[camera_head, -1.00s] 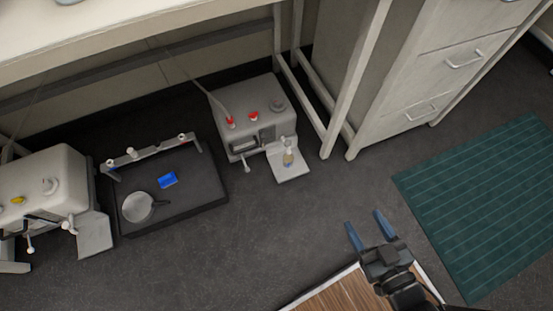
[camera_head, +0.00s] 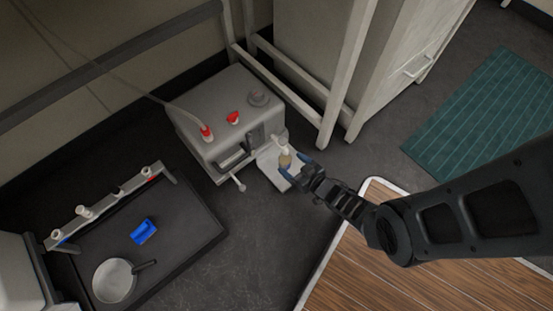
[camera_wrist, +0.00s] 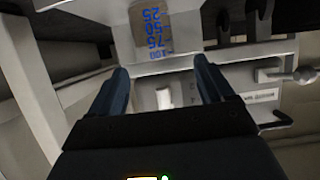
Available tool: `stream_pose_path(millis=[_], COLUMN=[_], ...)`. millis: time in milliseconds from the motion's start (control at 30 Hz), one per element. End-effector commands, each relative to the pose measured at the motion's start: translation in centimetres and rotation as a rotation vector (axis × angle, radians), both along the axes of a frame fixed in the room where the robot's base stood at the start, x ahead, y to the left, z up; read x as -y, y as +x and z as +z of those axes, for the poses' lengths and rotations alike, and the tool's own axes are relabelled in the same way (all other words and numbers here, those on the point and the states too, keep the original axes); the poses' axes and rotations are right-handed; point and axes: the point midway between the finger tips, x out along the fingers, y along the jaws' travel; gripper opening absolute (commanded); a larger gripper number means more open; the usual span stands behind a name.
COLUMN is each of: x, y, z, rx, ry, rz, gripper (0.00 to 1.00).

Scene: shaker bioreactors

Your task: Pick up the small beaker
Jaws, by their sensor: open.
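The small beaker (camera_head: 285,161) stands on the pale platform at the front of a grey machine in the head view. It has yellowish contents. In the wrist view the beaker (camera_wrist: 165,30) is large at the top, with blue volume marks. My gripper (camera_head: 293,170) is at the beaker, its blue fingers close to its right and front sides in the head view. In the wrist view my gripper (camera_wrist: 160,75) is open, and the beaker lies beyond and between the two fingertips. I cannot tell whether a finger touches it.
The grey machine (camera_head: 225,115) with red knobs stands behind the beaker. A black tray (camera_head: 190,225) with a pan (camera_head: 113,280) and a blue block (camera_head: 143,231) lies left. Table legs stand behind; a wooden board (camera_head: 370,260) is at front right.

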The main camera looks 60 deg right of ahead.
Motion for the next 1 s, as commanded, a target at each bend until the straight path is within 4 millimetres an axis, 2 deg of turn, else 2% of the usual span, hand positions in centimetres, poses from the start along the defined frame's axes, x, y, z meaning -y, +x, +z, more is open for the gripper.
stream_pose_path(millis=[167, 367, 533, 700, 933, 1000], x=[0.5, 0.9, 1.7, 2.1, 2.2, 2.2], y=[1.7, 2.7, 4.3, 6.1, 6.2, 6.2], z=[-0.9, -1.7, -3.0, -3.6, -3.4, -3.4], rx=[0.001, 0.0, 0.0, 0.0, -0.001, -0.001], ry=[-0.002, -0.001, -0.002, -0.001, -0.001, -0.001], rz=[0.002, 0.0, 0.001, 0.002, 0.0, 0.0], gripper=[0.81, 0.81, 0.81, 0.81, 0.81, 0.74])
